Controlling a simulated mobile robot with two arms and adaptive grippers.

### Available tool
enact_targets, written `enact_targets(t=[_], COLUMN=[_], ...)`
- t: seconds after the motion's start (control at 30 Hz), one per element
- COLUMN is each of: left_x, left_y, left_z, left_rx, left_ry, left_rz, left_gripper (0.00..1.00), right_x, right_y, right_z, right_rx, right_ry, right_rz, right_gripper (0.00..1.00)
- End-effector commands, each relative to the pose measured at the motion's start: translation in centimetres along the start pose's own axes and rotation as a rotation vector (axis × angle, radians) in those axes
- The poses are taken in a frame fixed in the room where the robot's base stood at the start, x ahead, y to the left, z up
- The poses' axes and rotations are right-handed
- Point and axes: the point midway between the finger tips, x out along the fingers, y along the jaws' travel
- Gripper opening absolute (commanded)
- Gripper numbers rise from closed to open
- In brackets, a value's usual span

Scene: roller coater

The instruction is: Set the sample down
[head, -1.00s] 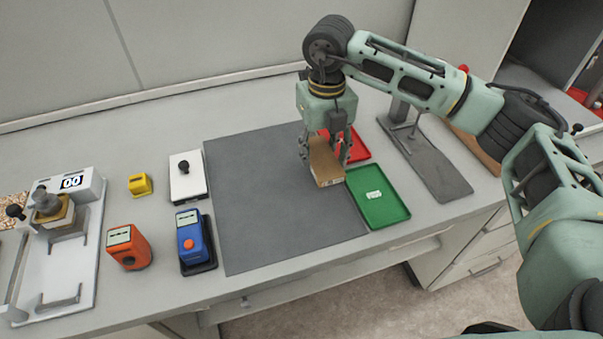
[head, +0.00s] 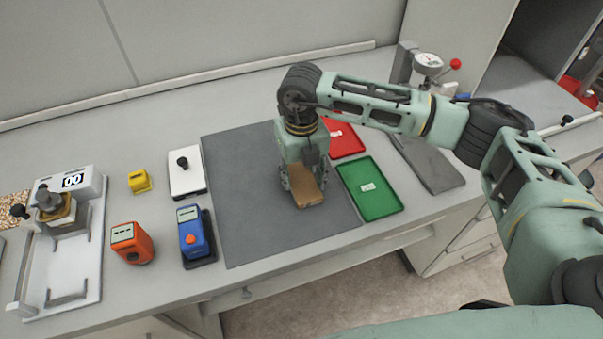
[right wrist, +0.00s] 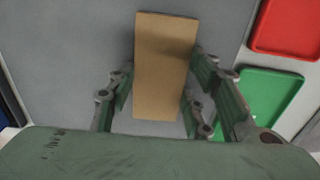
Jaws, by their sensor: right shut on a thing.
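The sample is a brown block (head: 307,188), long and flat-sided. It is over the dark grey mat (head: 240,215), toward the mat's right side. My right gripper (head: 304,186) points down and is shut on the block. In the right wrist view the block (right wrist: 165,65) lies between the two fingers (right wrist: 158,100) and extends away from the palm. I cannot tell whether its underside touches the mat. My left gripper is not in view.
A green tray (head: 388,207) and a red tray (head: 350,148) lie right of the mat. A blue device (head: 191,240), an orange device (head: 131,243), a white plate (head: 188,182) and a yellow block (head: 139,181) stand to the left. The mat's left part is clear.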

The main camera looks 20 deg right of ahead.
Motion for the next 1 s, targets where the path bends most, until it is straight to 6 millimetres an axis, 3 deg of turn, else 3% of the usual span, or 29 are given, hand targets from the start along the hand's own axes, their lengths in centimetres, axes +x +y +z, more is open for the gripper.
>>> enact_targets(t=[0.23, 0.67, 1.0], left_x=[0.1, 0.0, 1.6], left_y=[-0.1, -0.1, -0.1], left_z=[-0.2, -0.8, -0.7], left_rx=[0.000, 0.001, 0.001], left_ry=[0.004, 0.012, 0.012], left_rz=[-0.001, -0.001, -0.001], left_gripper=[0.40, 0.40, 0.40], right_x=[0.1, -0.6, -7.4], right_y=[0.0, 0.0, 0.1], right_z=[0.0, 0.1, 0.1], right_rx=[0.000, 0.000, -0.001], right_ry=[0.000, -0.002, -0.005], right_rz=[0.000, 0.001, 0.001], right_gripper=[0.65, 0.65, 0.65])
